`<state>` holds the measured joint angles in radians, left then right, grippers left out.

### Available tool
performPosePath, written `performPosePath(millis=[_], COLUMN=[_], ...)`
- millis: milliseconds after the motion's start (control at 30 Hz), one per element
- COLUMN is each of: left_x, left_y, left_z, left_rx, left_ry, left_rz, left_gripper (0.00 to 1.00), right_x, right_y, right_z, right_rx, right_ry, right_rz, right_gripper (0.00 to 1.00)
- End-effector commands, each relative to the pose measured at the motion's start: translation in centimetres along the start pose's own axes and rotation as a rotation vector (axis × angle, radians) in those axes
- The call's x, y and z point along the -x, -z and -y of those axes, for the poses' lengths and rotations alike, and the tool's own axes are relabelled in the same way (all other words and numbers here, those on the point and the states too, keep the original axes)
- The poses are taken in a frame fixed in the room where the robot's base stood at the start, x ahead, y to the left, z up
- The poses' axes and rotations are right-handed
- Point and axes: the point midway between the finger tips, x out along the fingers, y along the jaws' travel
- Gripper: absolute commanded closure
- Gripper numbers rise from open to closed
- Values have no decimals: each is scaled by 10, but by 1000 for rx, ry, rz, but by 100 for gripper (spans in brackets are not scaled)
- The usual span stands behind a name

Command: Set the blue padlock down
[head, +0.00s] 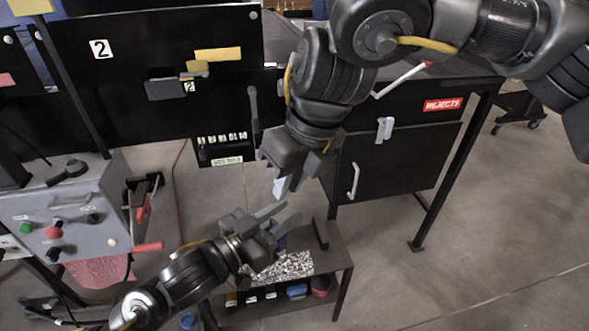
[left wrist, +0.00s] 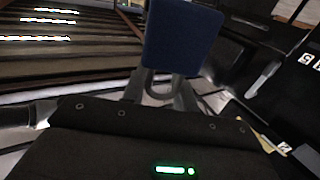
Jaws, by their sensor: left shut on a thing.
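The blue padlock (left wrist: 182,37) fills the upper middle of the left wrist view, its body dark blue and its grey shackle toward my gripper. My left gripper (left wrist: 160,92) is shut on the padlock at the shackle. In the head view, my left gripper (head: 292,213) reaches in from the lower left, above a low stand; only a bit of dark blue (head: 281,240) shows by its fingers. My right gripper (head: 289,186) hangs just above my left one, pointing down. A pale bluish piece shows at its fingers; I cannot tell whether they are open.
The low stand (head: 335,257) has a speckled panel (head: 284,267) on top and blue and red items on its lower shelf. A grey control box (head: 75,215) with buttons stands at left. A black cabinet (head: 385,165) labelled REJECTS stands behind at right.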

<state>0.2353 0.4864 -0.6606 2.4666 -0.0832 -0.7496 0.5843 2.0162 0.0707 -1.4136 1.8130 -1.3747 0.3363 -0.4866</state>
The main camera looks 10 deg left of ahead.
Motion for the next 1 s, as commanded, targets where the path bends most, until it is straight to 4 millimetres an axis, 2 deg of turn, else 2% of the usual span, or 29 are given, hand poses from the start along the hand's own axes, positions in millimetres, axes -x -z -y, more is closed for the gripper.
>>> performPosePath(millis=[300, 500, 700, 933, 1000], left_x=[0, 0, 0, 0, 0], left_y=[0, 0, 0, 0, 0], left_z=[0, 0, 0, 0, 0], left_rx=[0, 0, 0, 0, 0], left_ry=[0, 0, 0, 0, 0], left_rz=[-1, -1, -1, -1, -1], left_gripper=[100, 100, 100, 100, 100], right_x=[-61, -85, -95, -95, -95], right_y=[0, 0, 0, 0, 0], right_z=[-1, -1, -1, -1, -1], right_rx=[-1, 0, -1, -1, -1], right_ry=[-4, -3, -4, -3, -3], right_rz=[-3, -1, 1, 1, 1], right_gripper=[82, 82, 82, 82, 89])
